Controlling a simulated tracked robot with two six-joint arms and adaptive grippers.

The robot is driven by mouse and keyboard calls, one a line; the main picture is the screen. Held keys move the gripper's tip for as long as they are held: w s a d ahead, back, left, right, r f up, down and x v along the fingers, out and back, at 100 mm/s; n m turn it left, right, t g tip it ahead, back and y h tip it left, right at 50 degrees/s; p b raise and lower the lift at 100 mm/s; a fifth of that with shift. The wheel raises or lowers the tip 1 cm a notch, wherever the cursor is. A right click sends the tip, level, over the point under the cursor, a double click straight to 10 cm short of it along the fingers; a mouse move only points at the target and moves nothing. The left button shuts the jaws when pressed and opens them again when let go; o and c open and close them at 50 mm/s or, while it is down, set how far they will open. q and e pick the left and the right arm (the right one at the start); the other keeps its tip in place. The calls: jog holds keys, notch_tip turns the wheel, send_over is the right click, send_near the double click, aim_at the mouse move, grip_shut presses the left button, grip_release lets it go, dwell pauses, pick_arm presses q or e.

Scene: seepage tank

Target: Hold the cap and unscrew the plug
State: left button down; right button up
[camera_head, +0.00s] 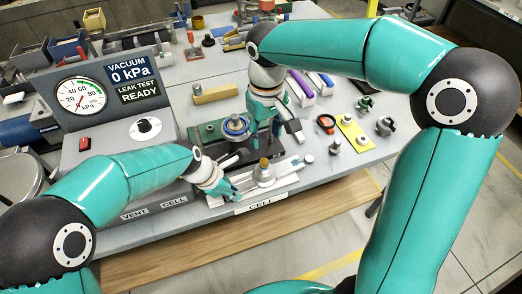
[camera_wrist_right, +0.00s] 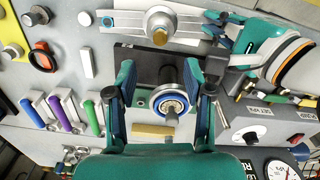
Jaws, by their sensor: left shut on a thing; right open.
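The cap (camera_head: 264,177) is a round grey metal piece with a brass-coloured plug (camera_head: 263,163) upright at its centre, on a pale plate near the table's front. In the right wrist view, the cap (camera_wrist_right: 160,21) and plug (camera_wrist_right: 159,37) are at the top, apart from my right gripper. My left gripper (camera_head: 230,190) is shut at the left end of the pale bar beside the cap; its exact grip is unclear. My right gripper (camera_head: 265,133) is open behind the cap, pointing down. In its wrist view, the fingers (camera_wrist_right: 160,80) are spread with nothing held.
A blue-ringed round part (camera_head: 236,126) stands on a green base behind the cap. The gauge box (camera_head: 115,100) stands left. Purple-and-white handled pieces (camera_head: 301,84), a yellow plate (camera_head: 355,133) and small fittings lie right. A brass-coloured block (camera_head: 215,93) lies behind.

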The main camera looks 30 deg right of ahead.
aim_at(265, 162)
notch_tip(265, 162, down, 10)
jog(key=shift+f, duration=0.15)
dwell(0.3)
grip_shut()
dwell(0.5)
